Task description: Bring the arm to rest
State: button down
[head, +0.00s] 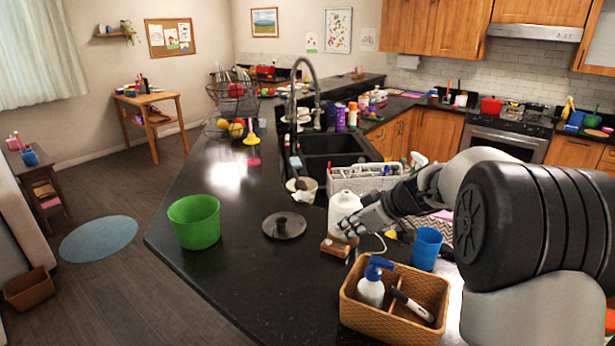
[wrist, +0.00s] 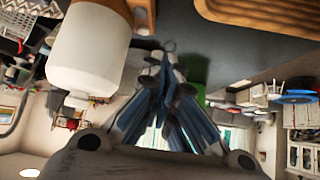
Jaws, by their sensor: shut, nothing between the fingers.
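My gripper (head: 352,226) is shut and empty, low over the dark counter (head: 235,272). In the head view its fingertips overlap a white jug (head: 343,207); I cannot tell whether they touch it. In the wrist view the fingers (wrist: 165,62) are closed together, and the white jug (wrist: 88,50) stands beside them. The arm reaches in from the right, bent, with its large dark joint close to the head camera.
A wicker caddy (head: 366,318) with a pump bottle, a blue cup (head: 426,248) and a brown block (head: 338,246) are close by. A white dish rack (head: 366,178) stands behind. A green bucket (head: 194,222) and dark lid (head: 284,226) lie left; front-left counter is clear.

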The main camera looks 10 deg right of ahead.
jog(key=s+a+r+m+g+h, duration=0.1)
jog(key=s+a+r, duration=0.1)
jog(key=s, duration=0.5)
jog(key=s+a+r+m+h, duration=0.1)
jog(key=s+a+r+m, duration=0.1)
jog(key=s, duration=0.5)
jog(key=s+a+r+m+g+h, duration=0.1)
jog(key=s+a+r, duration=0.15)
jog(key=s, duration=0.45)
jog(key=s+d+f+m+h, duration=0.1)
jog(key=s+f+m, duration=0.1)
jog(key=s, duration=0.6)
jog(key=s+d+f+m+h+b, duration=0.1)
jog(key=s+f+m+h, duration=0.1)
jog(key=s, duration=0.7)
jog(key=shift+s+d+f+m, duration=0.25)
jog(key=shift+d+f+m, duration=0.05)
jog(key=shift+d+m, duration=0.1)
